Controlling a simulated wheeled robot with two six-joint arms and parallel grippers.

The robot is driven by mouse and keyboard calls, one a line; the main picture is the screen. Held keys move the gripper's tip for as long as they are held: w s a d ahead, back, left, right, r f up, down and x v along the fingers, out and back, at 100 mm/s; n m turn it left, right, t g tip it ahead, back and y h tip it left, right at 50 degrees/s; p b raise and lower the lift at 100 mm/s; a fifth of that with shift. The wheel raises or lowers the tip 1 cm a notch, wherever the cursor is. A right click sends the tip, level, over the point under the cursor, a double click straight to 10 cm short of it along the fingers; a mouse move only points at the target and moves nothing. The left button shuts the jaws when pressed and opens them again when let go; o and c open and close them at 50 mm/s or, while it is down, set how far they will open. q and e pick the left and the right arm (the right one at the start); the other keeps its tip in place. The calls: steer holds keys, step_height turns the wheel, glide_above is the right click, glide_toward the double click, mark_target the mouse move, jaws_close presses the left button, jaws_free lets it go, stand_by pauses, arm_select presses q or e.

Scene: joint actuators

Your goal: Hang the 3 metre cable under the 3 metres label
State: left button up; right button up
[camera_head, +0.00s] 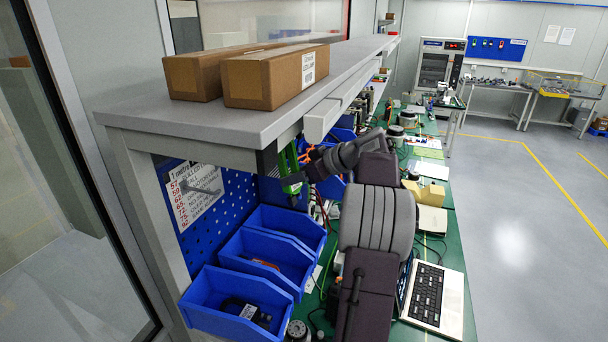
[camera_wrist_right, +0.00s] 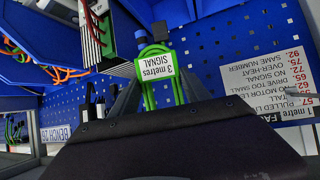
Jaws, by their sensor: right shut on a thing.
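The green cable (camera_wrist_right: 160,90) is a looped bundle with a white tag (camera_wrist_right: 155,65) reading "3 metres SIGNAL". It is between the fingers of my right gripper (camera_wrist_right: 160,98), which is shut on it, in front of the blue perforated board. In the head view my right gripper (camera_head: 309,168) is under the shelf, beside a green part that I cannot clearly identify. A "1 metre" label (camera_wrist_right: 296,110) shows at the edge of a printed fault sheet. I cannot make out a 3 metres label on the board. My left gripper is not in view.
Several blue bins (camera_head: 236,306) stand below the board (camera_head: 233,207). The grey shelf (camera_head: 150,118) overhead carries cardboard boxes (camera_head: 262,83). A laptop (camera_head: 433,297) lies on the green bench. Orange and green wires (camera_wrist_right: 40,66) and a finned device (camera_wrist_right: 96,32) are near the gripper.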

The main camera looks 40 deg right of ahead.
steer(key=shift+w+a+p, duration=0.2)
steer(key=shift+w+a, duration=0.1)
steer(key=shift+w, duration=0.2)
steer(key=shift+w+a+p, duration=0.15)
steer(key=shift+w+a, duration=0.1)
steer(key=shift+w, duration=0.2)
steer(key=w, duration=0.1)
steer(key=w+a+f, duration=0.2)
steer(key=w, duration=0.1)
steer(key=shift+b, duration=0.35)
steer(key=shift+a, duration=0.1)
steer(key=o, duration=1.5)
steer(key=shift+o, duration=1.2)
steer(key=shift+w, duration=0.1)
